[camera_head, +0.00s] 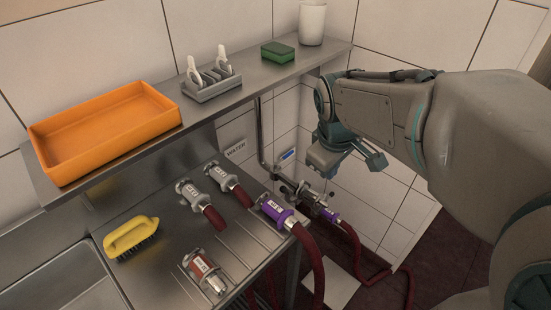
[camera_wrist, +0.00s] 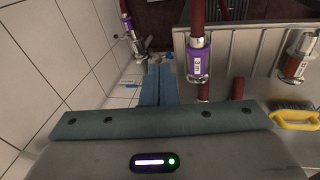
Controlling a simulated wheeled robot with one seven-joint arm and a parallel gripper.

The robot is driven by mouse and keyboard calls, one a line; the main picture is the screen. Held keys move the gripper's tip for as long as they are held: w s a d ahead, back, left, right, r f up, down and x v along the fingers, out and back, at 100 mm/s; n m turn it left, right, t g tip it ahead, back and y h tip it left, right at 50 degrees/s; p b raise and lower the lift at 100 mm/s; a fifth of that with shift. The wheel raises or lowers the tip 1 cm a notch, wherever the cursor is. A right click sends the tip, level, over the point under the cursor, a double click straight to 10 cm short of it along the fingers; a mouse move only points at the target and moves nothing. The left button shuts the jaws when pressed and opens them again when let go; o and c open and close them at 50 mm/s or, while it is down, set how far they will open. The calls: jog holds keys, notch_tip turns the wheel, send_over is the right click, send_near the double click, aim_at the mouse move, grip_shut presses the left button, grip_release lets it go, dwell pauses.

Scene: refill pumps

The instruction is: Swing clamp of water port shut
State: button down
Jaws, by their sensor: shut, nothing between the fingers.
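A purple-ended hose coupling (camera_head: 327,213) is at the port. It also shows in the wrist view (camera_wrist: 126,24). The metal clamp parts (camera_wrist: 139,48) are at the joint there, but they are small, and I cannot tell whether the clamp is open or shut. My gripper (camera_head: 322,168) is just above the port. In the wrist view my gripper (camera_wrist: 158,70) has its fingers together and empty, their tips close beside the port; contact cannot be told.
A second purple coupling (camera_head: 277,209) lies on the rack beside the port, with grey couplings (camera_head: 193,193) and a red-brown one (camera_head: 204,270). A yellow brush (camera_head: 131,236) lies left. An orange tray (camera_head: 105,130) is on the shelf above. Tiled walls close in behind the port.

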jog(key=w+a+f+n+g+b, duration=0.1)
jog(key=w+a+f+n+b, duration=0.35)
jog(key=w+f+n, duration=0.65)
jog(key=n+y+b, duration=0.1)
jog(key=n+b, duration=0.2)
jog(key=n, duration=0.3)
send_over(288, 195)
jog(key=s+a, duration=0.3)
jog(key=a, duration=0.1)
notch_tip(288, 195, down, 11)
jog(key=shift+g, duration=0.4)
jog(key=f, duration=0.9)
jog(key=shift+w+f+p, duration=0.25)
jog(key=shift+w+p, duration=0.1)
jog(key=shift+r, duration=0.15)
